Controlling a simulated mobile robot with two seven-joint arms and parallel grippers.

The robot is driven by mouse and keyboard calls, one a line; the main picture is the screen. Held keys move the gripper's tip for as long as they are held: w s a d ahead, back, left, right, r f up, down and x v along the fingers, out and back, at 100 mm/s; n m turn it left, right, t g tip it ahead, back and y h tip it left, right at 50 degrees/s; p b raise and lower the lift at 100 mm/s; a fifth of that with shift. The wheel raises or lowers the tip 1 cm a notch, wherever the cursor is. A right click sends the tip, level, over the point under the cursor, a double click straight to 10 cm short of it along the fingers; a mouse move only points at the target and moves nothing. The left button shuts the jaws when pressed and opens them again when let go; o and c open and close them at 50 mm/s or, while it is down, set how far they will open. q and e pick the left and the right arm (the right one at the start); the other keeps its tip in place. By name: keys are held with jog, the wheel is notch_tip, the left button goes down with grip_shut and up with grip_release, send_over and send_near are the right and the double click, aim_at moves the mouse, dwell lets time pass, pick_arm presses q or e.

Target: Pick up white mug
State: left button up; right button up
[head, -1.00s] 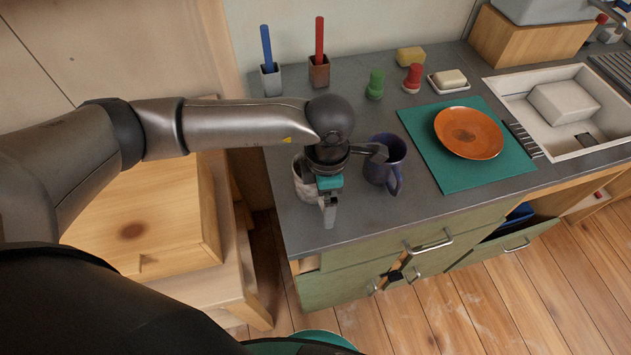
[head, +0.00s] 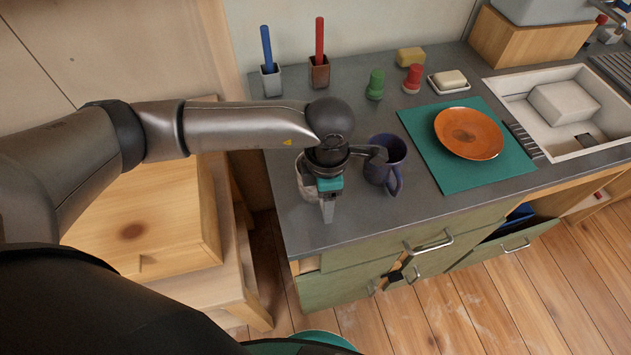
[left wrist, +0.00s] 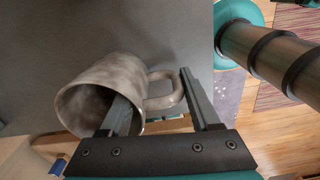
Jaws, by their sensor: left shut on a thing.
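The white mug (head: 302,182), mottled grey-white, is at the left end of the dark counter in the head view, mostly hidden behind my left gripper (head: 327,196). In the left wrist view the mug (left wrist: 88,92) shows on its side in the picture, its handle towards the right. My left gripper (left wrist: 153,90) is shut on it, with one finger at the mug's opening and the other past the handle. I cannot tell whether the mug is clear of the counter. My right gripper is not in view.
A dark blue mug (head: 385,164) stands just right of my left gripper. Farther right are an orange plate (head: 470,132) on a green mat (head: 440,175) and the sink (head: 560,138). Two brush cups (head: 271,82) stand at the back. The counter's front left is clear.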

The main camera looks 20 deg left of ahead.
pick_arm(q)
grip_shut()
jog(key=shift+r, duration=0.15)
